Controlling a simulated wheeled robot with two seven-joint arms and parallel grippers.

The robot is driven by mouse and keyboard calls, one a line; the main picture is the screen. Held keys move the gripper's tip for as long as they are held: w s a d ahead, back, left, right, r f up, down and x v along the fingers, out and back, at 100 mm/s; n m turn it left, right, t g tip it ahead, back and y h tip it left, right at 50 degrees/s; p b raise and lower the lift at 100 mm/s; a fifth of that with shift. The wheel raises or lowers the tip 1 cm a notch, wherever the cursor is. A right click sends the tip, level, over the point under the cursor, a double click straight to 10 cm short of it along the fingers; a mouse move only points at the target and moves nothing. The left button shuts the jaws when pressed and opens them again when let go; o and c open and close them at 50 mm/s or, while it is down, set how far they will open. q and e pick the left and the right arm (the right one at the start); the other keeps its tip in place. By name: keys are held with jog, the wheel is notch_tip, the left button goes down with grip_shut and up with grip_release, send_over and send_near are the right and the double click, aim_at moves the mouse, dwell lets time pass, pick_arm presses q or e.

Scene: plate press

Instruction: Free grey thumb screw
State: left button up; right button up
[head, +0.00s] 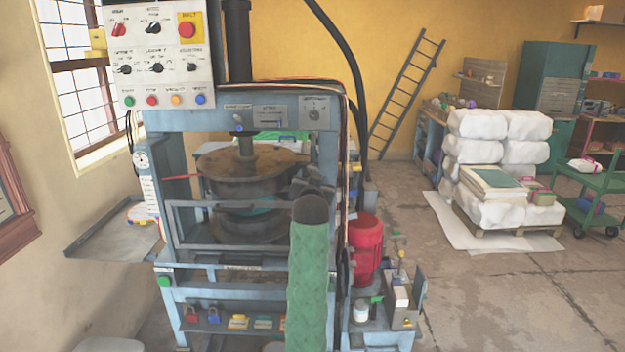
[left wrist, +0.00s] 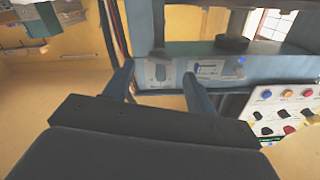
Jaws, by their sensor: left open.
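A grey thumb screw (left wrist: 160,72) sits on a pale plate on the press's blue-grey upper beam. In the head view the small grey screw (head: 314,113) is at the beam's right end. My left gripper (left wrist: 158,70) is open and empty. In the left wrist view its two fingers stand on either side of the screw, with the beam beyond; I cannot tell the gap in depth. In the head view my left gripper (head: 312,187) is a dark shape below the beam's right end, its fingers mostly hidden by my green-sleeved arm. My right gripper is not in view.
A control panel (head: 157,55) stands at the upper left, and also shows in the left wrist view (left wrist: 284,112). A black hose (head: 350,60) and thin cables run beside the beam's right end. A red motor (head: 366,248) stands low on the right.

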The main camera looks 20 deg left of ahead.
pick_arm(q)
jog(key=shift+v, duration=1.15)
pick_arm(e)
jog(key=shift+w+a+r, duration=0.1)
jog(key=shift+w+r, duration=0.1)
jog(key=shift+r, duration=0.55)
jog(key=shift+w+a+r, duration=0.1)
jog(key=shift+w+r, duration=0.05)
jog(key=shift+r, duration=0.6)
pick_arm(q)
jog(key=shift+f, duration=0.1)
